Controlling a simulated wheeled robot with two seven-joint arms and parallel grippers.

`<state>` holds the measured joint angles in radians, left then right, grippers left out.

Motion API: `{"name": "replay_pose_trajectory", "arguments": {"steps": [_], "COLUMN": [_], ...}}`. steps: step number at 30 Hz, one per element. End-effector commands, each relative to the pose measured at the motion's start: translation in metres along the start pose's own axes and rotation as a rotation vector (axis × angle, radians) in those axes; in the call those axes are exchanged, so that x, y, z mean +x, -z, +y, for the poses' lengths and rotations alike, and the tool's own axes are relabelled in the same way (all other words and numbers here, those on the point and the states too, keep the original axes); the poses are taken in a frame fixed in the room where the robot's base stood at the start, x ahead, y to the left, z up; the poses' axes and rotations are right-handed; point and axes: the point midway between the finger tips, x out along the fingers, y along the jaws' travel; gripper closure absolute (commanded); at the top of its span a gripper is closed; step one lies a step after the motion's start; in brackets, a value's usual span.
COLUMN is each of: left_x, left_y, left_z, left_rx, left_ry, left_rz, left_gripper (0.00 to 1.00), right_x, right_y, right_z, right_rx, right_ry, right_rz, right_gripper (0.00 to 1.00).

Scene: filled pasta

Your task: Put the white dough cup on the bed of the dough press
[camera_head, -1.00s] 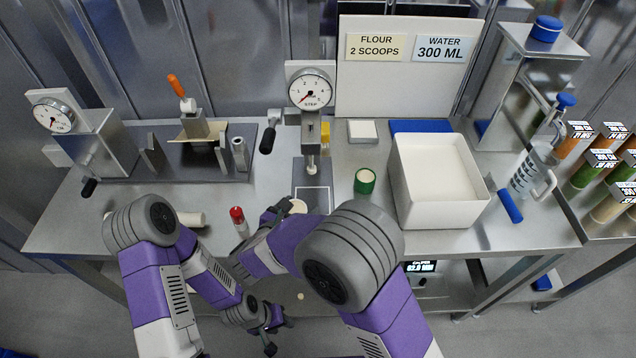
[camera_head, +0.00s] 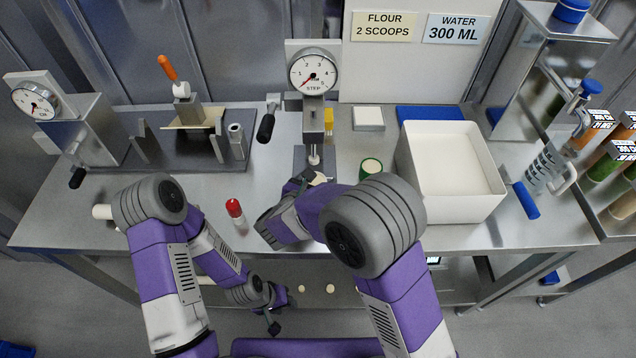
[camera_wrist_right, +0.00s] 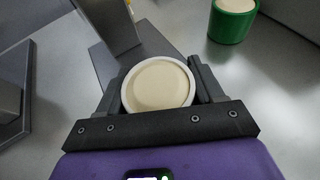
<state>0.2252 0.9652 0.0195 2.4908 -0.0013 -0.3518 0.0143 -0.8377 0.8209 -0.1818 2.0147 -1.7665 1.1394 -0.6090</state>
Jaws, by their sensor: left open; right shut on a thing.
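The white dough cup (camera_wrist_right: 158,86), round and filled with pale dough, sits between the fingers of my right gripper (camera_wrist_right: 160,90) in the right wrist view. In the head view my right gripper (camera_head: 303,183) holds the cup (camera_head: 319,179) at the front of the dough press (camera_head: 313,118), just in front of its ram. The press bed (camera_head: 300,158) is a grey plate, mostly hidden by my gripper and cup. I cannot tell whether the cup touches the bed. My left gripper (camera_head: 272,312) is open and empty, low in front of the table edge.
A green cup (camera_head: 371,168) stands right of the bed. A red-capped bottle (camera_head: 235,211) stands to its left. A large white bin (camera_head: 408,178) is on the right of the table. A black lever handle (camera_head: 266,128) sticks out left of the press.

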Motion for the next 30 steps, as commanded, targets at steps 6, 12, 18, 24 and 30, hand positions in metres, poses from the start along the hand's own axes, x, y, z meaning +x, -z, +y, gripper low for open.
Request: {"name": "replay_pose_trajectory", "arguments": {"steps": [6,12,18,24,30], "left_x": [0.000,0.002,0.002,0.000,-0.007], "left_y": [0.000,0.001,0.001,0.000,0.000], "left_z": [0.000,-0.001,0.000,0.000,0.003], "left_rx": [0.001,0.001,0.001,0.001,0.001], "left_ry": [0.000,0.000,0.000,0.000,0.000], "left_rz": [0.001,0.001,0.001,0.001,0.001], "left_gripper": [0.57,0.57,0.57,0.57,0.57], "right_x": [0.000,0.001,0.001,0.000,-0.024], "right_y": [-0.001,0.002,0.002,0.000,-0.003], "right_z": [0.000,0.000,0.000,0.000,0.002], "right_rx": [0.002,0.001,0.001,0.001,0.000], "right_ry": [0.000,0.000,0.000,0.000,-0.005], "right_rz": [-0.001,0.000,0.000,0.000,0.000], "right_gripper": [0.68,0.20,0.08,0.08,0.08]}}
